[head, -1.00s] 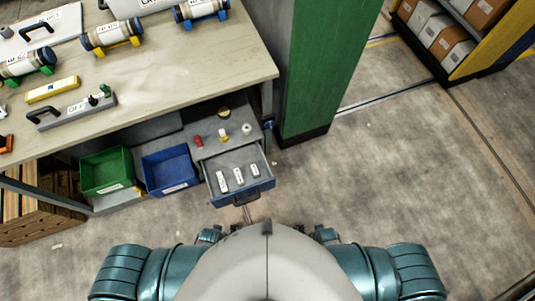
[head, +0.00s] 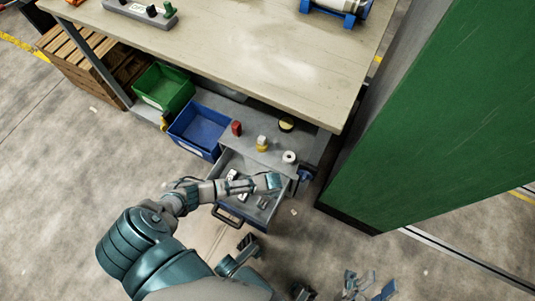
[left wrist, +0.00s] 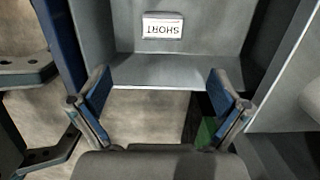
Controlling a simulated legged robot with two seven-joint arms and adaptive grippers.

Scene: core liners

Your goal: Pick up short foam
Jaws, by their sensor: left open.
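A small white piece marked SHORT (left wrist: 163,27), which I take as the short foam, lies on the grey floor of the drawer, its lettering upside down in the left wrist view. In the head view it shows small in the open drawer (head: 228,207), as the rightmost white piece (head: 264,201). My left gripper (left wrist: 160,105) is open and empty, with the piece ahead of and between its fingers, apart from them. In the head view my left arm reaches over the drawer and partly hides it. My right gripper (head: 361,279) is at the bottom, away from the drawer; its opening is unclear.
A blue bin (head: 201,128) and a green bin (head: 164,90) stand left of the drawer. Red, yellow and white small items sit on the shelf behind it. The workbench top (head: 250,50) overhangs behind. A green pillar (head: 430,110) stands right.

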